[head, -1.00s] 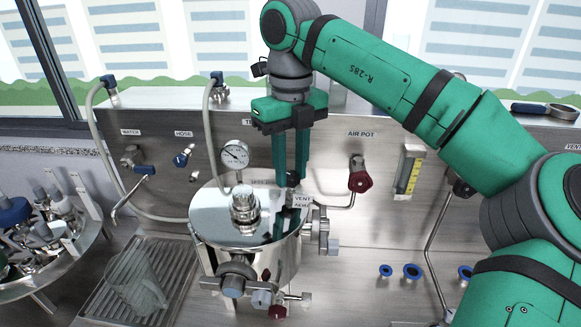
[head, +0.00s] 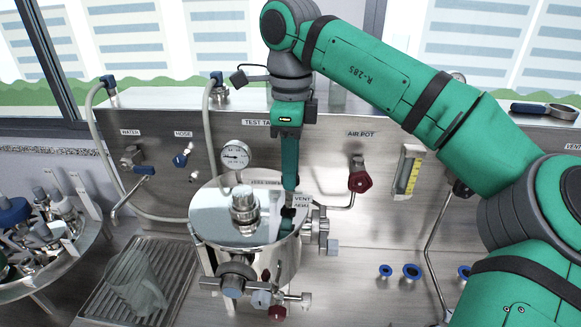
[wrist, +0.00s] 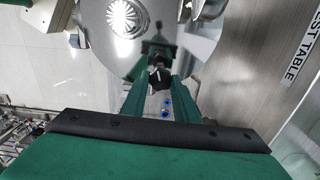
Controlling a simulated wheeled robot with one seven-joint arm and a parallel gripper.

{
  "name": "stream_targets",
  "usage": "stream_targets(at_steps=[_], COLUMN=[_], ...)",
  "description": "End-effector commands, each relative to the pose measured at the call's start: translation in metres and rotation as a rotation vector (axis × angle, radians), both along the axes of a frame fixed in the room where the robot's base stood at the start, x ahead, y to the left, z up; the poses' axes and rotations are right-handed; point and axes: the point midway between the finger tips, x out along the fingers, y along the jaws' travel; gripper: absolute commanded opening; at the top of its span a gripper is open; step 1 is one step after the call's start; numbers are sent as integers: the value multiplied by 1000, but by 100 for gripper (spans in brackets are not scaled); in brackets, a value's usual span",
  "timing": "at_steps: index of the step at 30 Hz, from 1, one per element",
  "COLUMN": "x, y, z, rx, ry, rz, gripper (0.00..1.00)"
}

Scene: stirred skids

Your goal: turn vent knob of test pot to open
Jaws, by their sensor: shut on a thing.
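The test pot (head: 215,222) is a shiny steel vessel with a polished lid, on the bench at the centre of the head view. Its vent knob is a small black knob at the right of the lid, by a VENT label (head: 302,199). My gripper (head: 289,208) points straight down onto it and is shut on the knob. In the wrist view the black vent knob (wrist: 160,78) sits between the two green fingertips. In the head view the fingers mostly hide the knob, so its angle is hard to read there.
A pressure gauge (head: 235,155) stands behind the pot, close left of my gripper. A red air valve (head: 360,181) is on the panel to the right. A grey hose (head: 207,130) hangs at the left. Bench space right of the pot holds blue-rimmed caps (head: 411,271).

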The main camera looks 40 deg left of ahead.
Motion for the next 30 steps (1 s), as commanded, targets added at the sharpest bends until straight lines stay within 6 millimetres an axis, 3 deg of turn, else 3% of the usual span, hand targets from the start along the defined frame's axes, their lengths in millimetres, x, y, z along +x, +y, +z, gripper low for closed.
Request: stream_targets(at_steps=[23, 24, 26, 30], x=[1, 1, 1, 0], y=[0, 0, 0, 0], z=[2, 2, 2, 1], rx=[3, 3, 3, 2], ry=[-3, -3, -3, -1], rz=[103, 103, 102, 103], gripper=[5, 32, 46, 46])
